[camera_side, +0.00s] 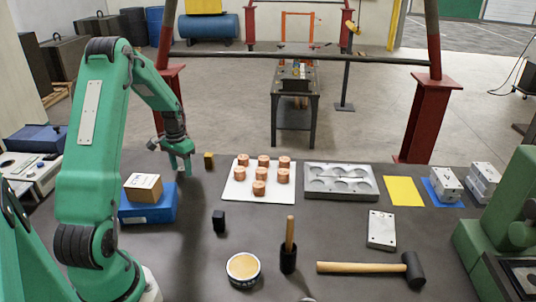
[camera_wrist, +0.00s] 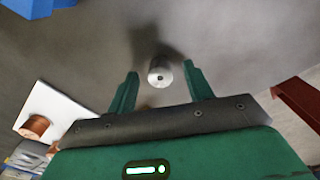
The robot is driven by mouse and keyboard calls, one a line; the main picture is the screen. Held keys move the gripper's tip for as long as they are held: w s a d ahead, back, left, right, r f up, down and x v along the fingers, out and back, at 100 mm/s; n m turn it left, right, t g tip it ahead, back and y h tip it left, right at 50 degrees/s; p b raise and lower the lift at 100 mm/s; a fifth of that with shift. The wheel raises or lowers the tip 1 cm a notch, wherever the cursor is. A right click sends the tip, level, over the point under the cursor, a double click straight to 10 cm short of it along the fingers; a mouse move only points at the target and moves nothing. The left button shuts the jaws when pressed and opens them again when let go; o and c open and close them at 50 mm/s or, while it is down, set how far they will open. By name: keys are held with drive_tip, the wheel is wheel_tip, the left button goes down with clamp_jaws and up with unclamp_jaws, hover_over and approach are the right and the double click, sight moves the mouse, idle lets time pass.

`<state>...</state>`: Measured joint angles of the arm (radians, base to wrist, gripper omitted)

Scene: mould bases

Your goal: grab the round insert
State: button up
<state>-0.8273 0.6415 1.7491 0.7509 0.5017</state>
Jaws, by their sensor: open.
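The round insert (camera_wrist: 160,76), a short silver cylinder with a small dark hole in its end, stands on the dark table in the wrist view. It appears in the gap between the two green fingers of my gripper (camera_wrist: 160,69), which are open and empty. I cannot tell from this view how far above it the fingertips are. In the side view my gripper (camera_side: 174,168) points down over the left part of the table, low near the surface, and the insert is mostly hidden there.
A white board (camera_side: 236,193) with several copper cylinders and a grey mould base (camera_side: 341,195) lie right.

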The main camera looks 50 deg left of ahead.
idle(0.5)
clamp_jaws()
drive_tip(key=shift+r, duration=0.1)
drive_tip(key=shift+r, duration=0.6)
drive_tip(key=r, duration=0.1)
drive_tip(key=d+r, duration=0.1)
drive_tip(key=r, duration=0.1)
drive_tip(key=shift+w+r, duration=0.1)
drive_tip(key=shift+w, duration=0.1)
drive_tip(key=w+d+r, duration=0.3)
drive_tip(key=d+r, duration=0.3)
drive_tip(key=d, duration=0.4)
drive_tip(key=shift+r, duration=0.15)
drive_tip(key=shift+d, duration=0.1)
